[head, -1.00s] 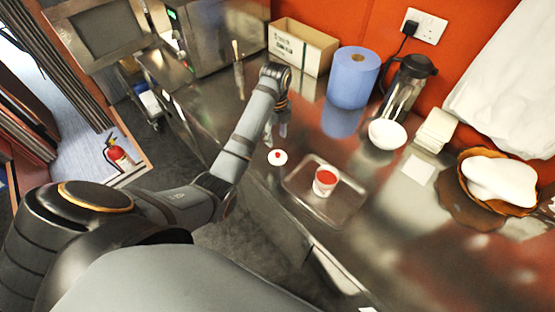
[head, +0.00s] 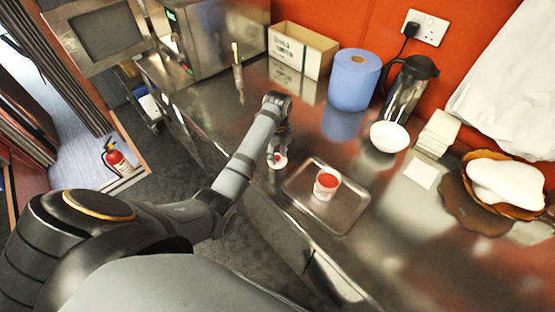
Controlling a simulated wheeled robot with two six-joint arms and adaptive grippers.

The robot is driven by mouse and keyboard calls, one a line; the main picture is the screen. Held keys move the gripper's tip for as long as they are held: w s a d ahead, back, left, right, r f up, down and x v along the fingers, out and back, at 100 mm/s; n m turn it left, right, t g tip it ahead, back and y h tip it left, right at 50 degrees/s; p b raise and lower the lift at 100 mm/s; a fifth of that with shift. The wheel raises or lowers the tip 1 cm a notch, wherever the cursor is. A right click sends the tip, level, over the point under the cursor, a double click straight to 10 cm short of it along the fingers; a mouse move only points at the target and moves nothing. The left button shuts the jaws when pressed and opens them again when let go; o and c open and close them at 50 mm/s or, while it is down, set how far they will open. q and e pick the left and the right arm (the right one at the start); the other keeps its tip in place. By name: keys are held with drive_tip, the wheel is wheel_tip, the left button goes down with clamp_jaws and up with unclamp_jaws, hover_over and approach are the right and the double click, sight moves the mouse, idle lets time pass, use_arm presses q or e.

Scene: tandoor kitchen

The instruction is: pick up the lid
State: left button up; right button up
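The lid (head: 279,163) is a small white disc with a red knob. It is at the front edge of the steel counter, left of the tray, partly hidden by my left gripper. My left gripper (head: 277,152) points down right over the lid, with its fingertips at the knob. It is too small here to tell whether the fingers are closed on the knob. The lid looks to be at counter level. My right gripper is not in view.
A metal tray (head: 345,213) holds a white cup (head: 325,186) with red contents, just right of the lid. Behind are a blue paper roll (head: 353,80), a cardboard box (head: 301,50), a white bowl (head: 389,136) and a flask (head: 405,90). Counter left of the lid is clear.

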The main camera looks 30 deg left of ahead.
use_arm(q)
clamp_jaws()
